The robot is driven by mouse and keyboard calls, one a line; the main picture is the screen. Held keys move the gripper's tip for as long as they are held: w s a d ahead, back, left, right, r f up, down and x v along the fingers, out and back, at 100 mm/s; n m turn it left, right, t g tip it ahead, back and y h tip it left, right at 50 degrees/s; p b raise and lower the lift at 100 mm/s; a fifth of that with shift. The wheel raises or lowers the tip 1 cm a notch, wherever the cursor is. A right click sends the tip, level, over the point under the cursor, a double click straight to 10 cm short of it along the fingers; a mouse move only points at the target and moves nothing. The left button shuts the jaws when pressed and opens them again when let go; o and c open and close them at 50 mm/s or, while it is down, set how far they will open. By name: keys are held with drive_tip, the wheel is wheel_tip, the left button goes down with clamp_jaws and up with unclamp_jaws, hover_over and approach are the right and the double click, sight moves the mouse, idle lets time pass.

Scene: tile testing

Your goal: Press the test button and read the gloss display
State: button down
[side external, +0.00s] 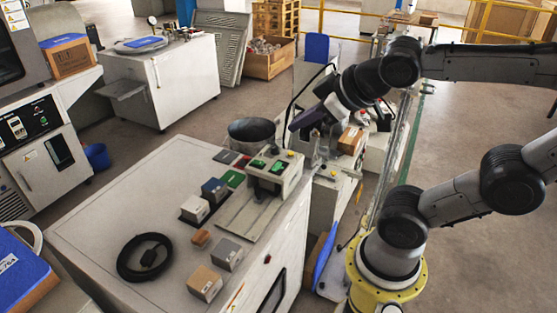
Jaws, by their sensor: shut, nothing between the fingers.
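A pale bench-top tester (293,177) stands at the right end of the white cabinet top. It has two small green displays (257,164) on its upper face, too small to read. A small yellow button (291,153) sits at its back edge; I cannot tell if this is the test button. My gripper (314,158) hangs from the arm's end, just behind and right of the tester, apart from the button as far as I can see. It is shut and empty. Its fingertips are small and blend into the background.
Tile and block samples, including a tan block (205,284) and a grey block (227,254), sit on the white cabinet (105,235). A dark bowl (251,132) stands behind the tester. The cabinet's left top is mostly clear.

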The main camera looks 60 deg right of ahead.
drive_tip(key=w+d+r+n+t+h, duration=0.25)
drive_tip(key=w+d+r, duration=0.2)
drive_tip(key=w, duration=0.55)
drive_tip(key=n+g+y, duration=0.2)
drive_tip(key=g, duration=0.1)
hover_over(291, 155)
wheel_tip(291, 155, down, 20)
drive_tip(key=r, duration=0.1)
drive_tip(key=shift+s+d+f+h, duration=0.25)
drive_tip(key=shift+s+d, duration=0.1)
drive_tip(key=shift+s, duration=0.05)
drive_tip(key=shift+f, duration=0.1)
drive_tip(key=shift+f, duration=4.3)
drive_tip(key=shift+f, duration=0.1)
